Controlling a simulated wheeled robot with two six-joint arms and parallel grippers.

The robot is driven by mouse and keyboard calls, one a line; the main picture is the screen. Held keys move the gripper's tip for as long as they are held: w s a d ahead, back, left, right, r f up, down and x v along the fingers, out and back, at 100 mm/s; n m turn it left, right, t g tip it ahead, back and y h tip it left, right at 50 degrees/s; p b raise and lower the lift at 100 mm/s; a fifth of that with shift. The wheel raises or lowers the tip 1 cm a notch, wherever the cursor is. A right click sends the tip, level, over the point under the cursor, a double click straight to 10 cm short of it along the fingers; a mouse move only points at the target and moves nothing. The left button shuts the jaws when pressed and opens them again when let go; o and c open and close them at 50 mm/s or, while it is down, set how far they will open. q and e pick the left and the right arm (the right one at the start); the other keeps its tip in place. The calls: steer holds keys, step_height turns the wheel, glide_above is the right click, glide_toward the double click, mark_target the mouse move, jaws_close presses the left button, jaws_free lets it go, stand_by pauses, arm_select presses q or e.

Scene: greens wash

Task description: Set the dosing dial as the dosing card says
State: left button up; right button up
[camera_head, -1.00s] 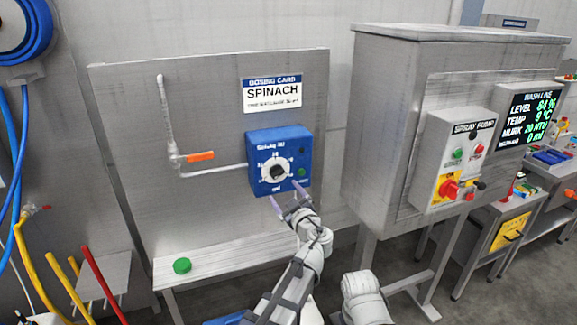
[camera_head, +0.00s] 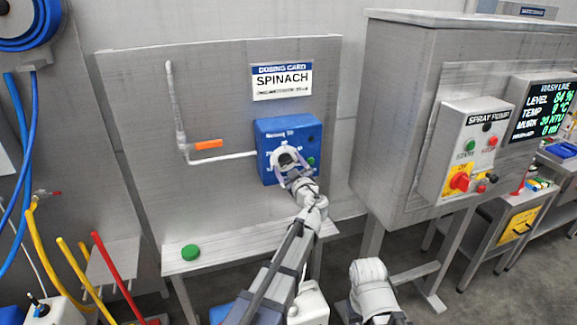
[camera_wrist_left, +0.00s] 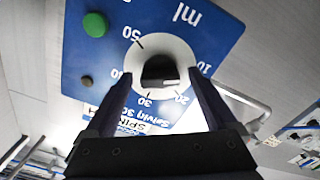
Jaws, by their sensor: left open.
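The blue dosing box (camera_head: 268,168) hangs on the grey panel, its dial half hidden by my gripper. In the left wrist view the box is upside down, with a black knob (camera_wrist_left: 158,68) on a white face (camera_wrist_left: 143,51). The scale numbers 10, 20, 30 and 50 are readable; the knob's pale mark lies toward the 10–20 side. The dosing card (camera_head: 282,82) above reads SPINACH; its small line is unreadable. My left gripper (camera_head: 291,166) is open at the dial, its fingers (camera_wrist_left: 152,78) either side of the knob; contact is unclear. My right gripper is out of view.
A green button (camera_wrist_left: 95,24) is on the box near the dial. An orange-handled valve (camera_head: 207,145) is left of it. A green round piece (camera_head: 190,252) sits on the shelf. The spray pump box (camera_head: 475,150) stands right.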

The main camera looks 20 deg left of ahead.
arm_select(q)
steer(key=c, duration=1.4)
steer(key=m, duration=0.5)
steer(key=shift+m, duration=0.4)
steer(key=m, duration=0.6)
steer(key=shift+a, duration=0.1)
steer(key=m, duration=1.1)
steer(key=shift+m, duration=0.6)
